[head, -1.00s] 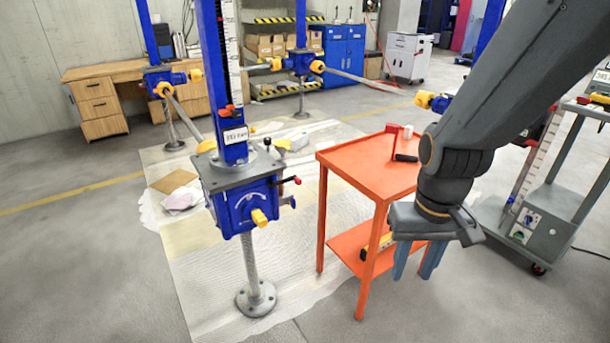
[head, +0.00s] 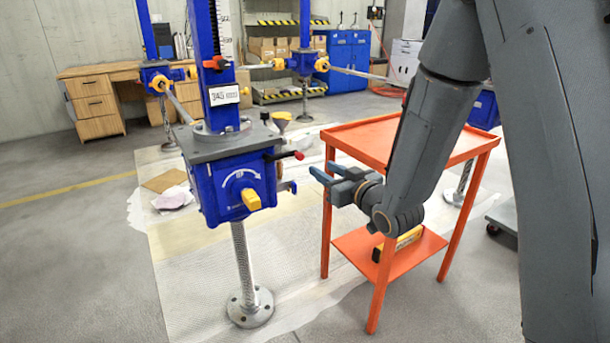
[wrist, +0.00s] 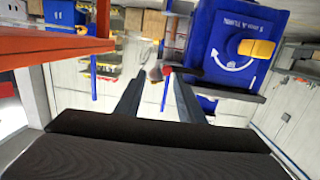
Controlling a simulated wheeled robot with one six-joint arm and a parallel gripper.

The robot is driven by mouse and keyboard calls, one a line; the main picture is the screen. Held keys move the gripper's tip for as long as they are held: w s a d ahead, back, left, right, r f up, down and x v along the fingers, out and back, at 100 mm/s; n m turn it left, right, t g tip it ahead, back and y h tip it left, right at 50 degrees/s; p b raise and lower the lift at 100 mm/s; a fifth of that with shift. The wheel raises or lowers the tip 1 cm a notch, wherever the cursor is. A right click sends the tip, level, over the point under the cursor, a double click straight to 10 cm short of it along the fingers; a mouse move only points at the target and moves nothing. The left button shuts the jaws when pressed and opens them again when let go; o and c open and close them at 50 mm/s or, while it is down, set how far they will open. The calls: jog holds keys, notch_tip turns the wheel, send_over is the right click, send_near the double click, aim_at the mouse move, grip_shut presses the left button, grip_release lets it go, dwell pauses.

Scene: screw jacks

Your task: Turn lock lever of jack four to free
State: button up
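The nearest screw jack (head: 240,188) has a blue gearbox with a curved white arrow and a yellow stub (head: 251,199). The number on its white label is too small to read surely. A lever with a red grip (head: 291,155) sticks out from its right side. My gripper (head: 324,169) is open and empty, pointing left toward the jack, a little right of and below the red grip and apart from it. In the wrist view the fingers (wrist: 159,76) stand apart, with a red tip (wrist: 167,70) showing between their ends and the blue gearbox (wrist: 232,45) at upper right.
An orange cart (head: 375,140) stands close behind and beside my arm, with a yellow item (head: 398,243) on its lower shelf. Its top edge (wrist: 60,46) is near at left in the wrist view. Other blue jacks and connecting shafts stand behind. Floor in front of the jack is clear.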

aim_at(302, 157)
jog(key=shift+t+y, duration=0.3)
jog(key=shift+y, duration=0.4)
jog(key=shift+s+a+b+x, duration=0.1)
jog(key=shift+a+b+x, duration=0.1)
jog(key=shift+x, duration=1.25)
jog(key=shift+s+a+b+x, duration=0.1)
jog(key=shift+b+x, duration=0.15)
jog(key=shift+x, duration=1.2)
jog(key=shift+s+a+b+x, duration=0.1)
jog(key=shift+a+b+x, duration=0.1)
jog(key=shift+x, duration=1.25)
grip_shut()
